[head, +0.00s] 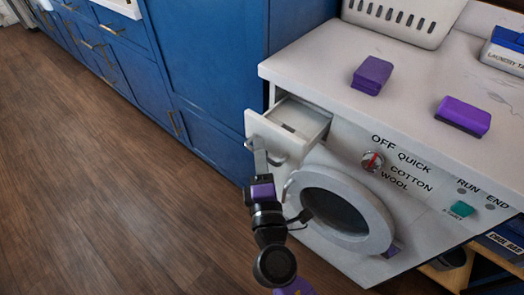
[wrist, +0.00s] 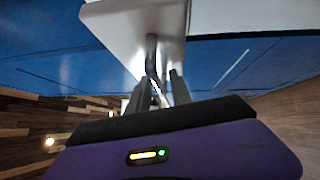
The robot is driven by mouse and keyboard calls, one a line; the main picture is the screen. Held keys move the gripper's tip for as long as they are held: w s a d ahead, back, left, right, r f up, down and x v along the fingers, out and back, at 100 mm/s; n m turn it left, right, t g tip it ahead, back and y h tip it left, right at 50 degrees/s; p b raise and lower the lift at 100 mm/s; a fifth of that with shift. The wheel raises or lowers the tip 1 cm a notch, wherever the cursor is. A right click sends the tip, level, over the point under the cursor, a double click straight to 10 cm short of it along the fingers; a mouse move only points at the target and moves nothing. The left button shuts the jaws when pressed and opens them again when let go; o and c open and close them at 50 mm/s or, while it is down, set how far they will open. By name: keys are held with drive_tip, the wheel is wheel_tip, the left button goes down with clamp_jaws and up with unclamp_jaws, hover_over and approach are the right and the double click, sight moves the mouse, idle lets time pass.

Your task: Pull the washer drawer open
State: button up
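The washer (head: 340,170) is white with a round door at its front. Its drawer (head: 297,121) at the upper left is pulled out, and the inside of its tray shows from above. The drawer's white front also shows in the wrist view (wrist: 118,22). My gripper (head: 260,150) is at the drawer front's metal handle (head: 280,159). In the wrist view, the handle (wrist: 151,50) runs between the two fingers of my gripper (wrist: 160,80), which look shut on it. The fingers partly hide the handle, so the contact is not fully clear.
Two purple sponges (head: 372,75) (head: 463,116), a white basket (head: 400,18) and a laundry box (head: 506,48) are on the washer top. Blue cabinets (head: 215,75) stand close beside the drawer. The wooden floor (head: 90,190) at left is clear.

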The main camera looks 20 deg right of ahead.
idle(0.3)
drive_tip(key=s+a+b, duration=0.1)
drive_tip(key=s, duration=0.6)
drive_tip(key=shift+s+f, duration=0.35)
drive_tip(key=shift+f, duration=0.1)
